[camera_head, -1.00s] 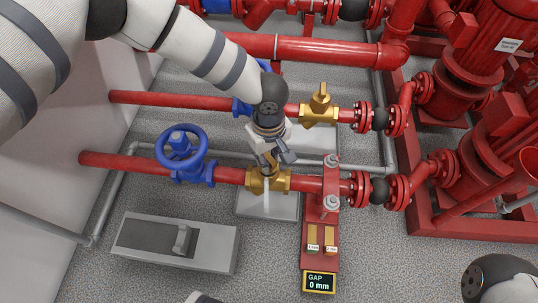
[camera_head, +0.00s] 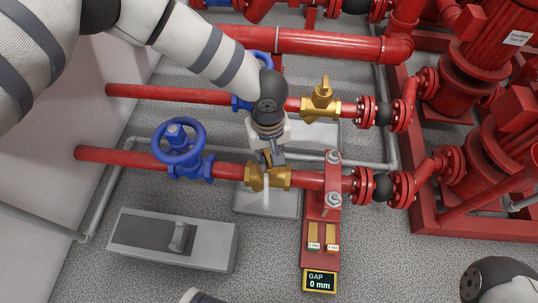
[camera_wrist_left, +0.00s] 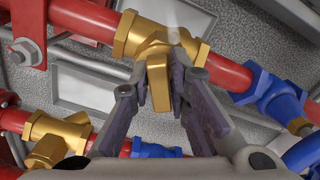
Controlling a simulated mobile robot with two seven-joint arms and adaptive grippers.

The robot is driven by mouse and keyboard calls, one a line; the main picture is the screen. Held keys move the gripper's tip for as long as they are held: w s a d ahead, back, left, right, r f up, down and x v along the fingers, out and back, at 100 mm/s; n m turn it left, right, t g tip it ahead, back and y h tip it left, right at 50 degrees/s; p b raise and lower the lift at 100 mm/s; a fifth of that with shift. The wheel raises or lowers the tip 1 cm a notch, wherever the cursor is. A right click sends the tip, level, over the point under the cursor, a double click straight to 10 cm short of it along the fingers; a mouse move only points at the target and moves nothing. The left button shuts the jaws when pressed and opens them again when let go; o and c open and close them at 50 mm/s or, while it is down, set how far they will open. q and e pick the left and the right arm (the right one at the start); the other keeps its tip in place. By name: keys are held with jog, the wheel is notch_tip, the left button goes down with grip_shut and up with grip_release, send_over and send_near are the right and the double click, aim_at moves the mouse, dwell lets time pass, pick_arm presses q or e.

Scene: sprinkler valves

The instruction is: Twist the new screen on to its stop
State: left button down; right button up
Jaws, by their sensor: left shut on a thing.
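My left gripper (camera_head: 268,160) reaches down over the brass fitting (camera_head: 280,178) on the nearer red pipe. Its fingers are shut on a brass cap piece with a flat grip, the outer end of the screen, which shows between the fingertips in the left wrist view (camera_wrist_left: 157,80). The cap is at the brass body (camera_wrist_left: 130,35), its mesh out of sight. I cannot tell whether it is seated fully. A small display (camera_head: 319,282) reads "GAP 0 mm".
A second brass fitting (camera_head: 322,105) with an upright grip sits on the farther pipe. A blue handwheel valve (camera_head: 180,145) stands to the left. A grey box (camera_head: 210,243) lies on the floor. A red bracket (camera_head: 321,215) carries two small brass blocks.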

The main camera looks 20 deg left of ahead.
pick_arm(q)
jog(key=shift+f+m+b, duration=0.1)
jog(key=shift+m+b, duration=0.35)
jog(key=shift+m, duration=1.15)
jog(key=shift+m+b, duration=0.35)
jog(key=shift+m, duration=0.45)
jog(key=shift+a+m, duration=0.1)
jog(key=shift+m, duration=0.7)
jog(key=shift+m, duration=0.6)
jog(key=m+b, duration=0.1)
jog(key=m, duration=0.5)
jog(key=shift+a+m, duration=0.1)
jog(key=shift+m, duration=0.2)
jog(key=c, duration=1.4)
grip_release()
jog(key=shift+c, duration=0.2)
